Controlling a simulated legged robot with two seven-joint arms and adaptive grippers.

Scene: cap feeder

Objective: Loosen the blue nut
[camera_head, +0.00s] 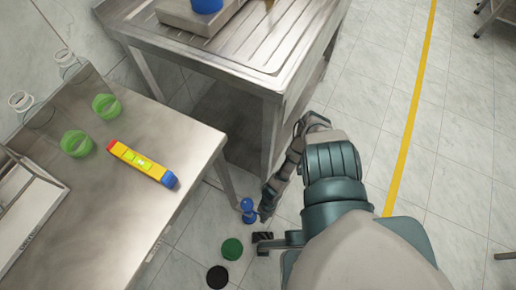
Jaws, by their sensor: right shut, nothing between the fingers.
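My right arm comes in from the lower right, and its forearm hangs down beside the steel table. My right gripper (265,213) is at the low end of this forearm, small and dark. It is shut and empty. A small blue two-lobed piece (248,210) shows just left of the gripper; I cannot tell whether they touch or whether this is the blue nut. Another blue round part (207,5) stands on a grey plate on the far table, cut by the top edge and well away from the gripper. My left gripper is out of view.
A steel table (150,215) at left bears a yellow level (142,163), green cups (76,144), clear jars and a white tray (28,205). A ribbed steel table (255,45) stands behind. Green (232,248) and black (217,277) discs show low down.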

